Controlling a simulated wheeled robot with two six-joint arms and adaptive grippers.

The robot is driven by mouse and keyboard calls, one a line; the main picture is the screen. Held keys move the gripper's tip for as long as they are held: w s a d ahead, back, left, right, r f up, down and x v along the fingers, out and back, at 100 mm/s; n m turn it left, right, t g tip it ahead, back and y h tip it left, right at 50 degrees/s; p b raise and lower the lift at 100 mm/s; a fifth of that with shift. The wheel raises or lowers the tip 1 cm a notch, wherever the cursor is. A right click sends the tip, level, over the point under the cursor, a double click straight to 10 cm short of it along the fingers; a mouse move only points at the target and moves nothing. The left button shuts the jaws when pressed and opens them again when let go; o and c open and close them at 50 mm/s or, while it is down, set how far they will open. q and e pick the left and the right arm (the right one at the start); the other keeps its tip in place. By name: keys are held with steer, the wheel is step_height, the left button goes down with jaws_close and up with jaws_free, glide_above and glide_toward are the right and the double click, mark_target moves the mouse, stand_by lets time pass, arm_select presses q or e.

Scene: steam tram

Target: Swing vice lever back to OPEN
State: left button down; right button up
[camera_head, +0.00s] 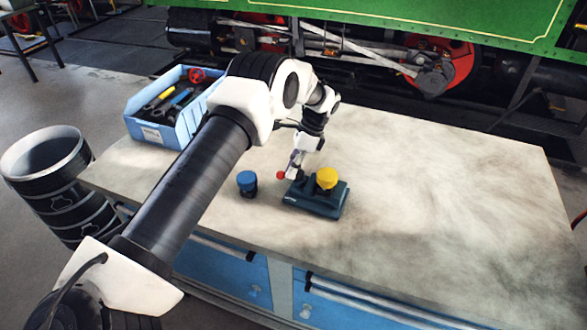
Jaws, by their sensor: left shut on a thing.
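A dark teal vice (316,199) sits on the workbench near its front edge. A yellow round piece (327,178) is on top of it. A red ball (281,175), apparently the knob of the vice lever, shows at the vice's upper left. My left gripper (292,172) reaches down from behind and is shut at the lever beside the red knob. The fingers are small and partly hidden, and the rest of the lever is hard to make out. My right gripper is not in view.
A blue-topped dark cylinder (247,182) stands left of the vice. A blue tool crate (154,132) is at the bench's back left. The workbench (455,200) is clear to the right. A black bin (48,165) stands on the floor at left.

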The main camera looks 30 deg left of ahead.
arm_select(q)
steer(key=shift+s+d+f+n+g+h+b, duration=0.15)
steer(key=shift+n+h, duration=0.1)
steer(key=shift+n, duration=0.4)
steer(key=shift+s+n+g+h+b, duration=0.15)
steer(key=shift+n+h, duration=0.15)
steer(key=shift+n, duration=0.4)
steer(key=shift+s+d+f+n+g+h+b, duration=0.15)
steer(key=shift+n+h, duration=0.1)
steer(key=shift+n, duration=0.4)
steer(key=shift+a, duration=0.1)
steer(key=c, duration=1.1)
jaws_free()
steer(key=shift+r, duration=0.1)
steer(key=shift+w+r, duration=0.1)
steer(key=shift+r, duration=0.05)
steer(key=v, duration=1.1)
steer(key=shift+a+r, duration=0.1)
steer(key=shift+r, duration=0.3)
steer(key=shift+f, duration=0.1)
